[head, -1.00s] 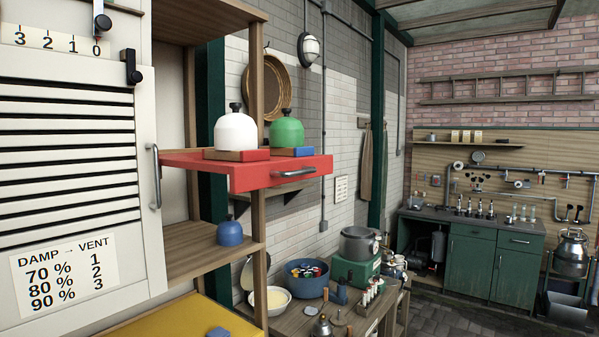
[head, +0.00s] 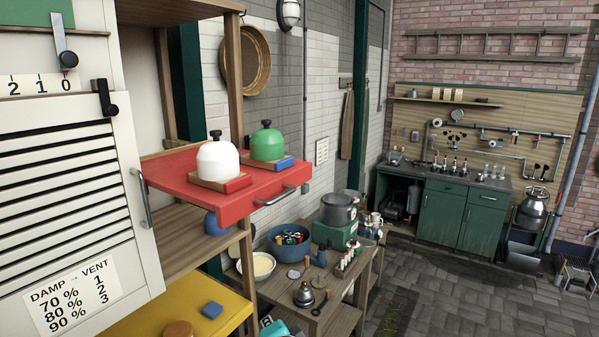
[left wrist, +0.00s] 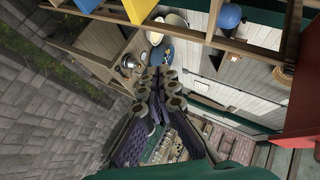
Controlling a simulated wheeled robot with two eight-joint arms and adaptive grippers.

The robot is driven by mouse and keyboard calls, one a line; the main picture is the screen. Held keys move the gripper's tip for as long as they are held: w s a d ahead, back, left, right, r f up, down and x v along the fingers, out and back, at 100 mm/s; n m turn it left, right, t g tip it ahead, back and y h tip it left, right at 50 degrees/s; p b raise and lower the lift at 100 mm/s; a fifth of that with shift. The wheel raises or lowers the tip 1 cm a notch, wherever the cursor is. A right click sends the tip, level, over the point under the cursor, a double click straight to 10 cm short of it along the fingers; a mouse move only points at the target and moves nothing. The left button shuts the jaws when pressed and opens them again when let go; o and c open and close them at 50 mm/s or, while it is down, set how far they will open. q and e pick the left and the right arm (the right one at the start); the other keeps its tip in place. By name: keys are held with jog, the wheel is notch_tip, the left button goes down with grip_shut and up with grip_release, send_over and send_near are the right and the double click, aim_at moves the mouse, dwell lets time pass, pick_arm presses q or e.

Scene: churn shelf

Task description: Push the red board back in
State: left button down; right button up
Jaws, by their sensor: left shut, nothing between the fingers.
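The red board (head: 235,203) is a shelf board with a metal handle (head: 276,196) on its front edge. In the head view it sticks out of the wooden shelf (head: 238,120). A white domed cover (head: 217,161) and a green domed cover (head: 268,144) stand upright on it, each on a small base. A red surface, probably the board, shows at the right of the left wrist view (left wrist: 301,95). My left gripper (left wrist: 158,80) shows in the left wrist view, shut and empty, apart from the red surface. My right gripper is not in view.
A white louvred door (head: 70,190) stands left of the board. Below it are a blue domed cover (head: 214,224) and a yellow board (head: 190,316). A wooden bench (head: 340,290) with a pot (head: 339,209) and bowls stands to the right. The paved floor (head: 455,300) beyond looks clear.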

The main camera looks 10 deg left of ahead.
pick_arm(q)
jog(key=w+d+r+m+t+p, duration=0.2)
jog(key=d+r+p, duration=0.15)
jog(key=r, duration=0.45)
jog(key=w+d+r+m+t+y+p, duration=0.1)
jog(key=w+d+r+m+t+p, duration=0.2)
jog(key=r, duration=0.5)
jog(key=w+d+r+t+p, duration=0.1)
jog(key=w+d+r+p, duration=0.2)
jog(key=r, duration=0.5)
jog(key=s+a+p+x, duration=0.1)
jog(key=a+p+x, duration=0.1)
jog(key=x, duration=0.9)
jog(key=shift+w+a+p, duration=0.25)
jog(key=shift+p, duration=0.25)
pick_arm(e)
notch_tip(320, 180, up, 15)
pick_arm(q)
jog(key=shift+f, duration=0.15)
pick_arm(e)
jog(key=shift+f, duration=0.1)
